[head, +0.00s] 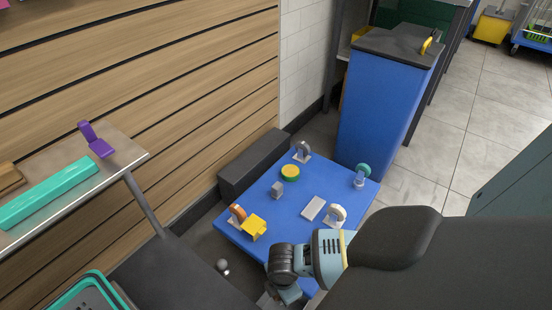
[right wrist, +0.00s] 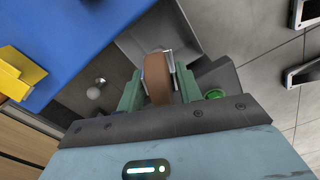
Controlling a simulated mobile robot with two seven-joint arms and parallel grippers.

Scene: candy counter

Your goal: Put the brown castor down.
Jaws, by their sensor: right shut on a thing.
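The brown castor (right wrist: 157,80) is in the right wrist view, with its brown wheel toward the camera and a bit of metal bracket at its right. My right gripper (right wrist: 158,92) is shut on it, one green finger on each side. In the head view my right gripper (head: 284,294) is low, by the near edge of the blue table (head: 276,222), and the castor is hidden there. In the right wrist view the castor is beside the table's edge, over a grey surface. My left gripper is not in view.
A blue bin (head: 382,105) stands behind. A ball (head: 222,266) lies left of the table.

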